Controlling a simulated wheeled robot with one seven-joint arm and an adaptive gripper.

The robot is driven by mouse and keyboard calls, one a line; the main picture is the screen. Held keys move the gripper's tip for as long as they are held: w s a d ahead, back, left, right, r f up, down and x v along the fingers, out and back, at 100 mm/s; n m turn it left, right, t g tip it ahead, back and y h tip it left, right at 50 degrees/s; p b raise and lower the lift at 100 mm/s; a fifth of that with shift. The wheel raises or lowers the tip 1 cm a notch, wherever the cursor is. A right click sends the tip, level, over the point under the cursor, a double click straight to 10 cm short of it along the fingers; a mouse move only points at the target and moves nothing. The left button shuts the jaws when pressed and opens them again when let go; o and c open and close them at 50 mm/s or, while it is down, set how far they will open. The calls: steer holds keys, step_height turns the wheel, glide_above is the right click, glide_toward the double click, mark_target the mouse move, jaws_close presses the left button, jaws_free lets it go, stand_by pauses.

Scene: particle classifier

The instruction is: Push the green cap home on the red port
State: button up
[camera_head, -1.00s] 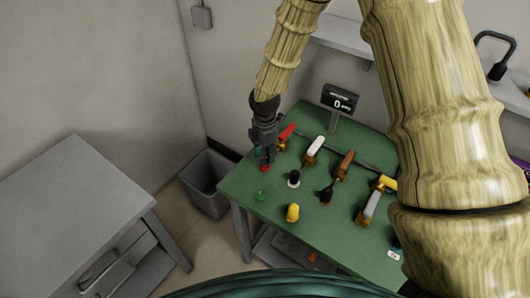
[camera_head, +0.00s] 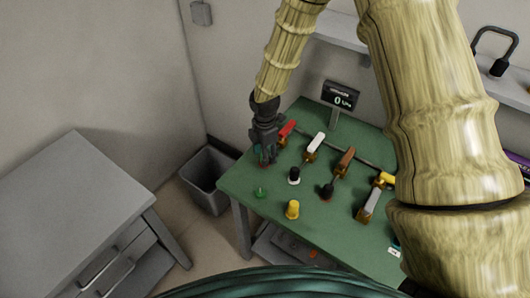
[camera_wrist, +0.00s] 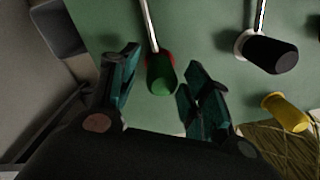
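In the wrist view the green cap (camera_wrist: 161,86) sits at the end of the red port (camera_wrist: 172,59), whose red rim shows around and behind it. I cannot tell how far on the cap is. My gripper (camera_wrist: 160,88) is open, with one teal-padded finger on each side of the cap and gaps showing between.
A small green piece (camera_head: 260,193) stands on the table in front of my gripper. A black cap (camera_head: 294,175) on a white port and a yellow cap (camera_head: 292,209) stand to the right. A grey bin (camera_head: 207,180) is left of the table. A display (camera_head: 339,97) stands behind.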

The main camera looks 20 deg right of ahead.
stand_by(0.3)
step_height(320, 180, up, 12)
stand_by(0.6)
stand_by(0.4)
